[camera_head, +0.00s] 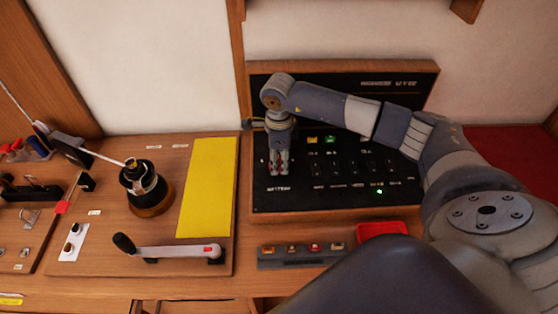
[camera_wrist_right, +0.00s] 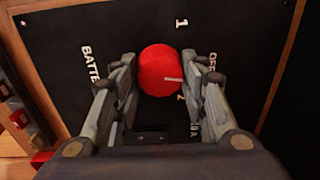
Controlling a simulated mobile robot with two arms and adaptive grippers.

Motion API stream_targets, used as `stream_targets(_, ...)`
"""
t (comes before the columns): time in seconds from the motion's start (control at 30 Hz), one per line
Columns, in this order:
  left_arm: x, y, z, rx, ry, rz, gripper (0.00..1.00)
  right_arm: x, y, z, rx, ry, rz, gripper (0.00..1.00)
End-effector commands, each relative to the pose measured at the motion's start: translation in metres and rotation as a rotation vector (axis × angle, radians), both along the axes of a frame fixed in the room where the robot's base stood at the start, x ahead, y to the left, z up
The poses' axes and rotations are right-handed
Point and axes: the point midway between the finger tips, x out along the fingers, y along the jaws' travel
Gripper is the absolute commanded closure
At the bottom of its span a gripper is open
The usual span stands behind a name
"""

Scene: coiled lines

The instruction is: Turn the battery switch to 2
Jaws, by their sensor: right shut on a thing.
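The battery switch is a round red knob (camera_wrist_right: 157,72) on a black panel (camera_wrist_right: 60,35), seen in the right wrist view. A short white mark on the knob points to the picture's right, toward the gap between the OFF and 2 labels. The label 1 is above the knob and 2 is just below it on the right. My right gripper (camera_wrist_right: 160,66) is shut on the knob, one finger on each side. In the head view my right gripper (camera_head: 279,161) points down at the panel's left part and hides the knob. My left gripper is not in view.
The wood-framed panel (camera_head: 330,198) has rows of switches and a green light. A winch (camera_head: 147,190), a yellow sheet (camera_head: 208,187) and a crank handle (camera_head: 170,251) lie left. A fuse strip (camera_head: 305,254) and a red tray (camera_head: 382,229) are in front.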

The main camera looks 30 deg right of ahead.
Motion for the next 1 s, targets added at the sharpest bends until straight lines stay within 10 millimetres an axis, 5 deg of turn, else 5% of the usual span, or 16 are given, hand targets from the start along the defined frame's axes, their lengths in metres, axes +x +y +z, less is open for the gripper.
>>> stream_targets(0.5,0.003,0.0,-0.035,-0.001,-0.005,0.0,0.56,0.001,0.001,-0.001,0.001,-0.005,-0.479,0.84)
stream_targets(1.0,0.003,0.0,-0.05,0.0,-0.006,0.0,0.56,0.002,0.002,0.001,0.001,-0.006,-0.804,0.84)
